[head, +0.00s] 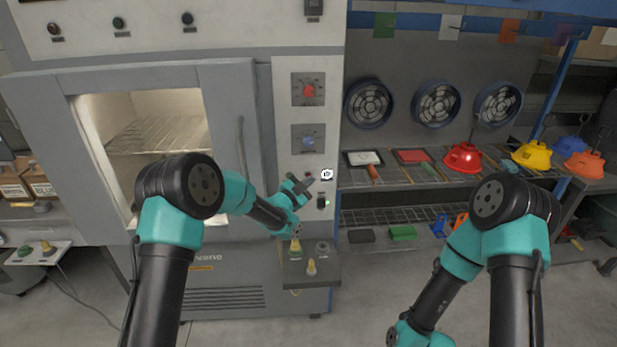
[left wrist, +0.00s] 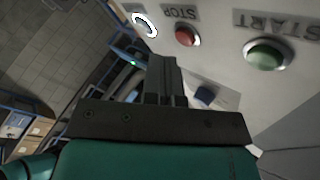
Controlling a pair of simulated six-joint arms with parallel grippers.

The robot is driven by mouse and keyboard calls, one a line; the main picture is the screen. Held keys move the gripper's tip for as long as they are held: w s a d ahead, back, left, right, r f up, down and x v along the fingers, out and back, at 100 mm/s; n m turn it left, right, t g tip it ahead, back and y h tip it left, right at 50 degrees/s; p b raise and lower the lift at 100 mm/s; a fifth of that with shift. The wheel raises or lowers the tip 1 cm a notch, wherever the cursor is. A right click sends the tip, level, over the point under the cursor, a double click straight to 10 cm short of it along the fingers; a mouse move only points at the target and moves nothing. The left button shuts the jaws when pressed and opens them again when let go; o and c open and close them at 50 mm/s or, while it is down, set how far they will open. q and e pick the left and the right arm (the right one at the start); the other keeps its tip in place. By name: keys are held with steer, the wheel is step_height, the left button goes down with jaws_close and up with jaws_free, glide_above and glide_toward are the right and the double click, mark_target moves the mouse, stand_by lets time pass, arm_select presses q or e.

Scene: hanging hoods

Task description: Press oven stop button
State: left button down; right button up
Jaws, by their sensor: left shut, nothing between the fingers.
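The oven's control panel (head: 330,110) is right of its door. In the left wrist view the picture is upside down: the red button (left wrist: 185,36) sits by the STOP label (left wrist: 180,13), and the green button (left wrist: 265,54) by the START label (left wrist: 285,22). My left gripper (head: 304,183) is shut and empty in front of the lower panel, near the buttons. Its fingers (left wrist: 161,68) show just below the red button in the wrist view; I cannot tell whether they touch the panel. My right gripper is out of view.
A white-ringed round fitting (head: 327,175) and a dark switch (head: 322,203) are close to the left gripper. A small shelf (head: 310,272) with fittings juts out below. The oven door (head: 235,130) stands left. Hoods, including a red one (head: 463,158), are at right.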

arm_select(q)
steer(key=shift+s+d, duration=0.15)
steer(key=shift+s, duration=1.1)
steer(key=shift+s+d, duration=0.1)
steer(key=shift+s, duration=1.1)
steer(key=s+a+f+n+g+y, duration=0.25)
steer(key=s+a+f, duration=0.2)
steer(key=f, duration=0.35)
steer(key=s+a+f+n+g+y, duration=0.1)
steer(key=s+a+f+n+y, duration=0.1)
steer(key=s+a+f+n, duration=0.4)
steer(key=s+a+f+n+g+y, duration=0.1)
steer(key=s+a+f+g+y, duration=0.15)
steer(key=f, duration=0.65)
steer(key=s+a+f+n+g, duration=0.2)
steer(key=s+a+f, duration=0.1)
steer(key=s, duration=0.6)
steer(key=s+a+f+n+g+y, duration=0.1)
steer(key=s+a+f+n+g, duration=0.2)
steer(key=s, duration=0.6)
steer(key=s+a+f+n+g, duration=0.2)
steer(key=s+a+f+g, duration=0.1)
steer(key=s, duration=0.6)
steer(key=shift+f+n+y, duration=0.15)
steer(key=shift+n+y, duration=0.15)
steer(key=shift+n, duration=0.05)
steer(key=shift+w, duration=0.1)
